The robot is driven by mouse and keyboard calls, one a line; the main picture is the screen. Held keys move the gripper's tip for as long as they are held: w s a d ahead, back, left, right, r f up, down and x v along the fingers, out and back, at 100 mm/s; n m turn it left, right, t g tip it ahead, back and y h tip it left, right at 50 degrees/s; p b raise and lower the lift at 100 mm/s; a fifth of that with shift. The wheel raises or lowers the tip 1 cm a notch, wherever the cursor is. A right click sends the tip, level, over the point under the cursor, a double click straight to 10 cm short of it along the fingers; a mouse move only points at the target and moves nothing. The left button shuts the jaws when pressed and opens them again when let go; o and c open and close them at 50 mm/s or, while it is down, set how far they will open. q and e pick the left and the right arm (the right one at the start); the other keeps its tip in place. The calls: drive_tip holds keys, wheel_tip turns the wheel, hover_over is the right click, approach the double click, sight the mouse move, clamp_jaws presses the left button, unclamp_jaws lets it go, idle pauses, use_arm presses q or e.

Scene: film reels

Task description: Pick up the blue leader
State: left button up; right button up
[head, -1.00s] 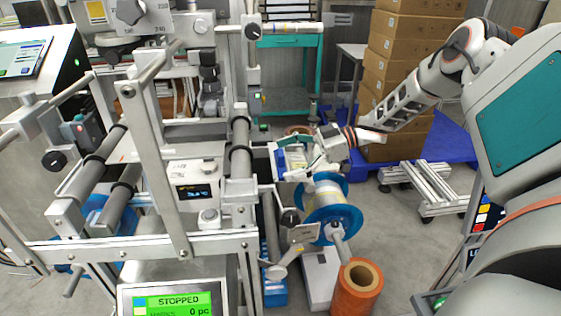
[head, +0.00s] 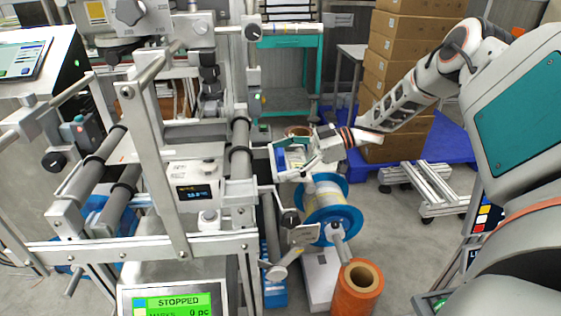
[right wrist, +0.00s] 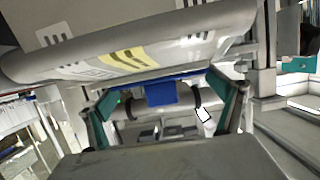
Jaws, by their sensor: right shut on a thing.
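The blue leader (head: 281,159) shows as a small blue piece at the fingers of my right gripper (head: 285,157), behind the blue-flanged reel in the head view. In the right wrist view the blue leader (right wrist: 161,92) is a flat blue strip hanging at the middle between the teal-sided fingers of my right gripper (right wrist: 166,103). My right gripper is shut on it. The exact contact is hard to make out. The reel (head: 328,208) has blue flanges and a pale wound web, and sits on a shaft just in front of the gripper. My left gripper is not in view.
The machine's metal frame (head: 150,247) with rollers (head: 242,150) stands left of the gripper. An orange roll (head: 357,287) is in front of the reel. Cardboard boxes (head: 405,60) on a blue pallet (head: 440,150) stand behind the right arm.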

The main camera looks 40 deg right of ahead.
drive_tip(key=r, duration=0.3)
drive_tip(key=shift+s+d+r, duration=0.1)
drive_tip(key=shift+d+r, duration=0.05)
drive_tip(key=shift+d, duration=0.2)
drive_tip(key=s+d, duration=0.9)
drive_tip(key=d, duration=0.5)
wheel_tip(320, 180, up, 8)
drive_tip(key=r, duration=0.1)
hover_over(279, 149)
drive_tip(key=shift+d+f+b, duration=0.2)
drive_tip(key=shift+f+b, duration=0.05)
drive_tip(key=shift+b, duration=0.1)
drive_tip(key=shift+w+a, duration=0.1)
drive_tip(key=shift+f, duration=0.75)
wheel_tip(279, 149, down, 7)
drive_tip(key=shift+r+b, duration=0.15)
drive_tip(key=shift+b, duration=0.95)
drive_tip(key=shift+f+b, duration=0.35)
drive_tip(key=shift+f, duration=0.3)
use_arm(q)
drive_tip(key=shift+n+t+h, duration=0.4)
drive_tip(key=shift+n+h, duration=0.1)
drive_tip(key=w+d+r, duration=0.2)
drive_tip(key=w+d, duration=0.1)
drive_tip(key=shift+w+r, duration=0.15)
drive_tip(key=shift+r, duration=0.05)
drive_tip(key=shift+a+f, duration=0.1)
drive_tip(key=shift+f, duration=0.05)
